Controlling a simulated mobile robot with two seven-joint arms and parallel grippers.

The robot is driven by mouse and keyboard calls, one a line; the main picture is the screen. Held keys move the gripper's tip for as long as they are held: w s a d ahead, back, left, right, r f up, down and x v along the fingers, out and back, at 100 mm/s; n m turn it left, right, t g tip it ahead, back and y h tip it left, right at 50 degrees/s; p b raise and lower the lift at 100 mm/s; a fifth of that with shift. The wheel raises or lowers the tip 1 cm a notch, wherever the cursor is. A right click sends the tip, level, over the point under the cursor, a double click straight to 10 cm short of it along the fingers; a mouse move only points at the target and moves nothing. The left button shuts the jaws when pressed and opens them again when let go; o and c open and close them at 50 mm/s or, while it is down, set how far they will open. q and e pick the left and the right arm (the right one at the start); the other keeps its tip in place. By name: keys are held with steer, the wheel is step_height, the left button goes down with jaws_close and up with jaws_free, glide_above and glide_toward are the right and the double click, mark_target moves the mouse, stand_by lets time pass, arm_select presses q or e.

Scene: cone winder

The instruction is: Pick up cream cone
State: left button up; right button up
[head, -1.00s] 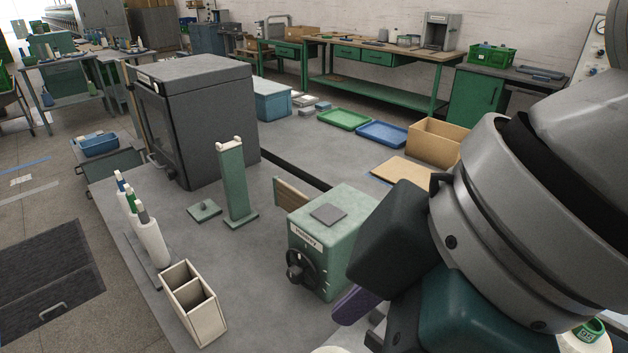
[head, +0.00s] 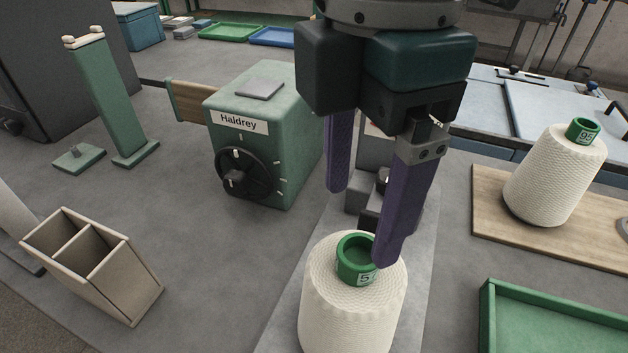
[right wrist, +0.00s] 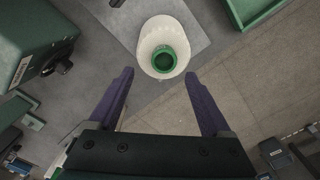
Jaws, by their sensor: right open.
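A cream cone (head: 352,308) with a green top marked with a number stands upright on a grey plate at the front middle of the head view. It also shows from above in the right wrist view (right wrist: 150,32). A second cream cone (head: 553,180) with a green top stands on a wooden board at the right. My right gripper (head: 362,225) is open and empty, its purple fingers pointing down, above and behind the nearer cone. In the right wrist view the cone lies beyond the fingertips (right wrist: 159,72), midway between them sideways. My left gripper is out of view.
A green machine labelled Haldrey (head: 265,128) with a black dial stands just left of my right gripper. A green tray (head: 560,318) lies at the front right. A cream divided box (head: 95,265) and a green post (head: 108,100) stand at the left.

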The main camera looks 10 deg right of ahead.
mark_target(361, 250)
steer(key=f, duration=0.5)
steer(key=shift+s+d+f, duration=0.2)
steer(key=shift+s+d, duration=0.05)
steer(key=shift+c, duration=0.3)
jaws_close()
steer(key=shift+r, duration=0.1)
